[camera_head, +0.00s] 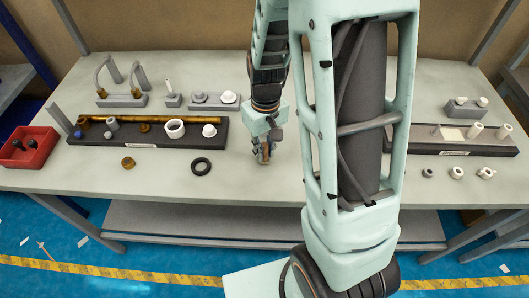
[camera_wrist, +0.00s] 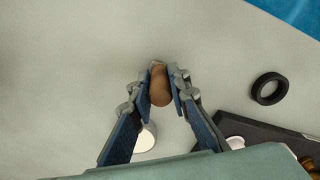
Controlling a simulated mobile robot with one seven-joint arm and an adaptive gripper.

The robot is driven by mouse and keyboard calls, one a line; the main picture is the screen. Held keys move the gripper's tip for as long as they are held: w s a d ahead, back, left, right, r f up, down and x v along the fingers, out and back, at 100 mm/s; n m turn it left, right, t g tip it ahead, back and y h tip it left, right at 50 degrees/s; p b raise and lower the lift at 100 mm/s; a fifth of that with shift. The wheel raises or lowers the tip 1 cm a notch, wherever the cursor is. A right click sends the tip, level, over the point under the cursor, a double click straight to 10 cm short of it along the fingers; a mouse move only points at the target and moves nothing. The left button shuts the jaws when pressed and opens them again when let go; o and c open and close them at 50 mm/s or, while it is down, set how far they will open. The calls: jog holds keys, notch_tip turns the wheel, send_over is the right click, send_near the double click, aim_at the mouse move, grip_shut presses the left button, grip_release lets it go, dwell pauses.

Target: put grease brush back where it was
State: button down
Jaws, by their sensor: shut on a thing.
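My gripper (camera_head: 265,154) is over the middle of the table, to the right of the dark left tray. In the wrist view, my gripper (camera_wrist: 161,84) is shut on a short brown rounded piece (camera_wrist: 160,88), which looks like the grease brush's handle. The brown piece also shows between the fingertips in the head view (camera_head: 265,158). The brush's bristles cannot be made out. In the wrist view, a white cylinder (camera_wrist: 147,138) shows behind the left finger, partly hidden. I cannot tell whether it touches the brush.
The dark left tray (camera_head: 180,142) holds a brass rod, a white ring and small fittings. A black ring (camera_head: 201,167) and a brass nut (camera_head: 128,163) lie in front. A red bin (camera_head: 28,148) is far left. Another dark tray (camera_head: 475,148) is at right. Table around my gripper looks clear.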

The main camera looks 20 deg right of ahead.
jog(key=shift+f, duration=0.1)
jog(key=c, duration=1.8)
grip_release()
notch_tip(320, 180, up, 12)
jog(key=shift+s+d+r+p, duration=0.1)
jog(key=shift+r+p, duration=0.1)
jog(key=shift+p, duration=0.15)
